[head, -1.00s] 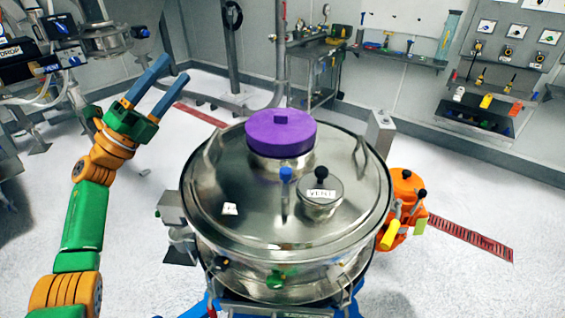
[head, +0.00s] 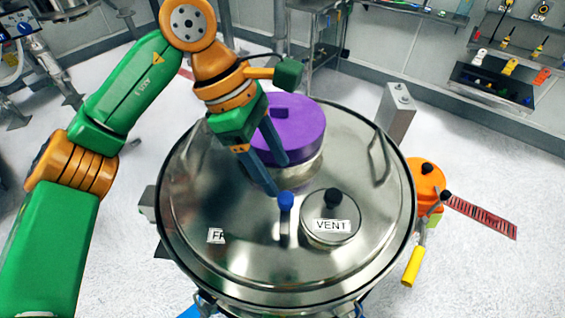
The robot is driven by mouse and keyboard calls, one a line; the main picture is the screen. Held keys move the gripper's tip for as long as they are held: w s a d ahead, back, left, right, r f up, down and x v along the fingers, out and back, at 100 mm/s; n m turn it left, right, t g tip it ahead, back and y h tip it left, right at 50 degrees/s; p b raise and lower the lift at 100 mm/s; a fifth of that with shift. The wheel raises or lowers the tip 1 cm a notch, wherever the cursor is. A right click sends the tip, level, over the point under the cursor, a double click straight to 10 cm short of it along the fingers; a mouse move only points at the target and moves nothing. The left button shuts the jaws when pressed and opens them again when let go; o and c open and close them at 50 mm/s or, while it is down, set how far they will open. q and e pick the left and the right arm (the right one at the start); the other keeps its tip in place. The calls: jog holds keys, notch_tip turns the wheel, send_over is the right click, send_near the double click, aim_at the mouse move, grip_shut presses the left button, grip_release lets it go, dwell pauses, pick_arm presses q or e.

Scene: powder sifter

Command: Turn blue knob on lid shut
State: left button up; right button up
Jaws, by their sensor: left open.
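The blue knob (head: 286,201) stands upright on a thin stem on the steel lid (head: 200,265), left of the vent cap. My left gripper (head: 279,178) reaches over the lid from the upper left, with its two blue-grey fingers pointing down toward the knob. The fingers are apart and empty. Their tips appear just above and behind the knob in the picture; I cannot tell the exact gap. My right gripper does not show.
A purple cap (head: 298,128) sits on the lid behind my left fingers. The round VENT cap (head: 331,218) with a black knob is close to the right. An orange device (head: 425,185) with a yellow handle stands at the right. The front of the lid is clear.

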aim_at(285, 193)
pick_arm(q)
jog(key=s, duration=0.1)
jog(key=s+f, duration=0.1)
jog(key=s, duration=0.1)
jog(key=s+d+f+p, duration=0.1)
jog(key=shift+s, duration=0.25)
jog(key=shift+w+d+f, duration=0.15)
jog(key=shift+w+f, duration=0.05)
jog(key=shift+w, duration=0.25)
jog(key=shift+w+d+f, duration=0.1)
jog(key=shift+w+f, duration=0.1)
jog(key=shift+w, duration=0.2)
jog(key=shift+w+f, duration=0.1)
jog(key=shift+w, duration=0.2)
jog(key=shift+c, duration=0.6)
jog(key=c, duration=0.4)
jog(key=shift+s+r, duration=0.2)
jog(key=shift+s, duration=0.15)
grip_shut()
jog(key=shift+w, duration=0.1)
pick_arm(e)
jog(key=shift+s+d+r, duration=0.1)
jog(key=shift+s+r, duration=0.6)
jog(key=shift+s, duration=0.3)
pick_arm(q)
jog(key=shift+f, duration=0.1)
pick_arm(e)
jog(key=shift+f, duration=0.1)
